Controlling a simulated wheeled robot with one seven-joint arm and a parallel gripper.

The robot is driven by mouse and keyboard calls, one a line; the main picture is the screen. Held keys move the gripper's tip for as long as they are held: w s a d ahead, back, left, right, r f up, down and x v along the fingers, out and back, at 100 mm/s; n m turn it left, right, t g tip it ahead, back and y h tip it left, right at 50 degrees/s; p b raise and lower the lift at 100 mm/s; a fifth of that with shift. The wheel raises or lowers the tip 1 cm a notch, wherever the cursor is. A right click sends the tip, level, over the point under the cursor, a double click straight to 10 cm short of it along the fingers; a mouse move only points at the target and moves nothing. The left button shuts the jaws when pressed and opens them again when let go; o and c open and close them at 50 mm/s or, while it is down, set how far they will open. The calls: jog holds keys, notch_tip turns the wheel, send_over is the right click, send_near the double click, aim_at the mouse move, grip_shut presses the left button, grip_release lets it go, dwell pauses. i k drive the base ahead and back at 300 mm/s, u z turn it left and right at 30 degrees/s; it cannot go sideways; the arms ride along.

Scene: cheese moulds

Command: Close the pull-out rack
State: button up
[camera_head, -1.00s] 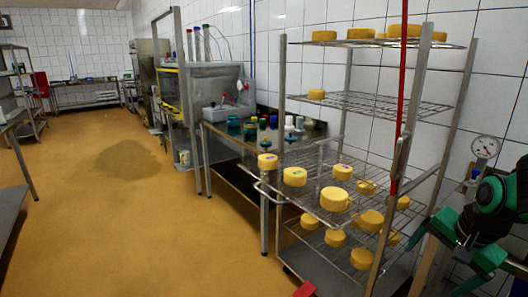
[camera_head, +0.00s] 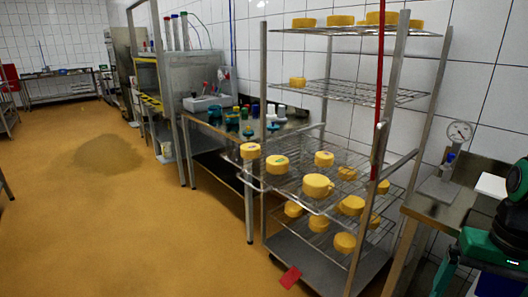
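A tall metal trolley stands at right of centre and holds several wire shelves. The pull-out rack (camera_head: 263,180) is the wire shelf at middle height. It sticks out past the front left post, towards the left, and bears several yellow cheeses, among them one at its middle (camera_head: 317,186). Its front rail hangs over the floor. Green and black parts of my arm show at the lower right edge, apart from the trolley. My gripper's fingers cannot be made out in this view.
A steel table (camera_head: 216,124) with jars and bottles stands behind the rack's left side. A red tag (camera_head: 290,277) lies at the trolley's foot. A bench with a gauge (camera_head: 459,131) stands at right. The yellow floor (camera_head: 130,230) at left is open.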

aim_at(244, 172)
jog(key=u, duration=0.55)
jog(key=k, duration=1.3)
jog(key=u, duration=0.25)
jog(key=i, duration=0.5)
jog(key=z, duration=0.55)
jog(key=i, duration=1.3)
jog(key=u, duration=0.35)
